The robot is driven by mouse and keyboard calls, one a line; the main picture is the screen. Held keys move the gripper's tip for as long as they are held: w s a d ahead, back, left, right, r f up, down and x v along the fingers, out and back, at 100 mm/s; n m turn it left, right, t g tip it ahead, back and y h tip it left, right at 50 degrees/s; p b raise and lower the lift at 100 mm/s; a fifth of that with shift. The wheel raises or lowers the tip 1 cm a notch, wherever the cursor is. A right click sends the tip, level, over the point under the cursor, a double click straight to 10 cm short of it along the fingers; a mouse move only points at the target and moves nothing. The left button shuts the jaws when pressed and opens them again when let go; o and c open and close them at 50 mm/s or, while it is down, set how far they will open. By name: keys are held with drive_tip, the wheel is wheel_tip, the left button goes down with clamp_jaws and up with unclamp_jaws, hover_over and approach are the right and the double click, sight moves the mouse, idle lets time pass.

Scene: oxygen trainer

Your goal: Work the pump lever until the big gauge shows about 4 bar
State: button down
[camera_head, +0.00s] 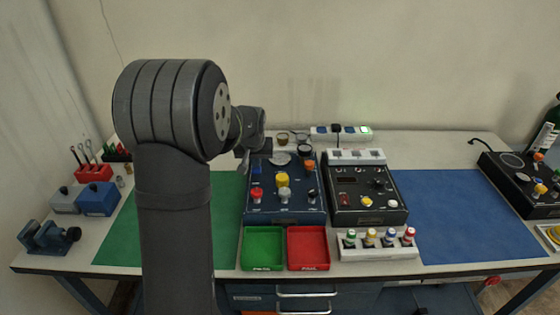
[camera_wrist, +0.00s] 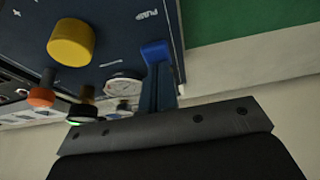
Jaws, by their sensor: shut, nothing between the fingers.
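The pump lever's blue handle (camera_wrist: 157,52) shows in the wrist view beside the PUMP lettering on the dark blue panel (camera_wrist: 110,30). My gripper (camera_wrist: 159,72) is shut and empty, its narrow fingers ending at the blue handle. I cannot tell whether they touch it. In the head view my gripper (camera_head: 241,157) is at the panel's left back corner, partly hidden by my arm. The big round gauge (camera_head: 280,159) sits at the back of the panel. It also shows in the wrist view (camera_wrist: 123,88); its reading is too small to tell.
A yellow knob (camera_wrist: 71,43) stands on the panel, with a red knob (camera_head: 256,194) near its front. A dark control box (camera_head: 366,195) stands to the right. Green (camera_head: 263,248) and red (camera_head: 308,248) trays lie in front. The blue mat (camera_head: 460,215) is clear.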

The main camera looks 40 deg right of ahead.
drive_tip(key=shift+r, duration=1.8)
drive_tip(key=shift+f, duration=1.8)
drive_tip(key=shift+r, duration=1.8)
